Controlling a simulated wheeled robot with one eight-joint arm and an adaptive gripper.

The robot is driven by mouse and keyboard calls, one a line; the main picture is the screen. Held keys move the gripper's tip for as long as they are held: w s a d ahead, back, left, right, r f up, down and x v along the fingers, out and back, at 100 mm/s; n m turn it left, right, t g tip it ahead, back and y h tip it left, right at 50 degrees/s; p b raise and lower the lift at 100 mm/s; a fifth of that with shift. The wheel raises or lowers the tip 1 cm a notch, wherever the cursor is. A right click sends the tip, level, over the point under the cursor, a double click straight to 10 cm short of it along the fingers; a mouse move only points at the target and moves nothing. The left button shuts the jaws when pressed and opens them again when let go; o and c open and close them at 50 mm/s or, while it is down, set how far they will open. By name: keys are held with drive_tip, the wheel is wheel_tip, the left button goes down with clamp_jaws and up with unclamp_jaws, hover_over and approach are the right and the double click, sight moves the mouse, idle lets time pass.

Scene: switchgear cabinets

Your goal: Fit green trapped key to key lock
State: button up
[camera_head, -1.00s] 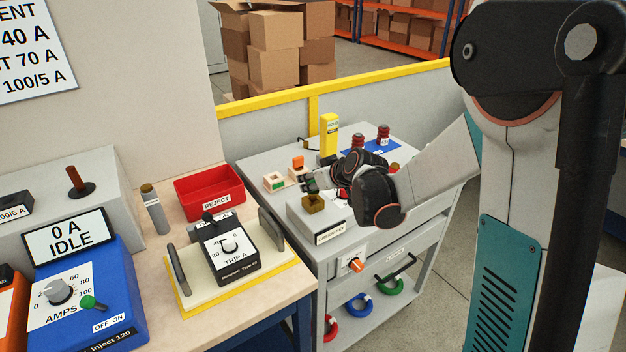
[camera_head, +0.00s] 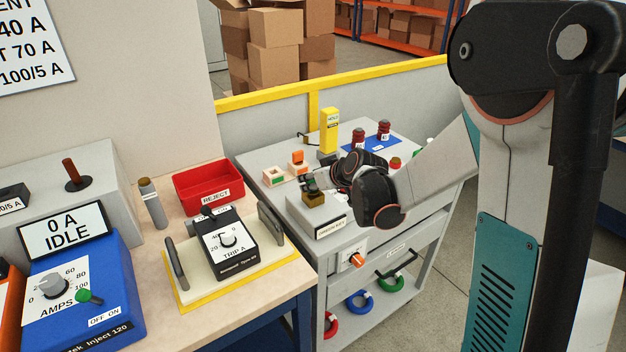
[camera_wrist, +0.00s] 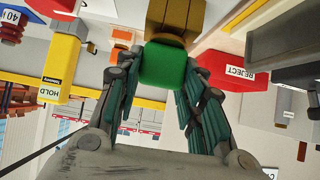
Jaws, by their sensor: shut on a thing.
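The green key (camera_wrist: 165,66) shows in the wrist view as a green block between my fingers. My gripper (camera_wrist: 163,85) is shut on it. The brass lock (camera_wrist: 175,18) is right beyond the key at the top of that view. In the head view the brass lock (camera_head: 313,200) stands on a grey box (camera_head: 321,219) with a white label, on the grey trolley. My gripper (camera_head: 313,184) is just above the lock there. The key is hidden by my fingers in the head view. I cannot tell whether the key has entered the lock.
A yellow HOLD post (camera_head: 329,131), small orange and green blocks (camera_head: 275,176) and dark red insulators (camera_head: 384,130) on a blue mat stand behind on the trolley. A red REJECT tray (camera_head: 208,187) and a trip relay (camera_head: 230,245) sit on the bench to the left.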

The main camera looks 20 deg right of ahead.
drive_tip(key=shift+f, duration=0.15)
drive_tip(key=o, duration=1.2)
drive_tip(key=shift+c, duration=0.2)
drive_tip(key=shift+s, duration=0.1)
drive_tip(key=v, duration=1.2)
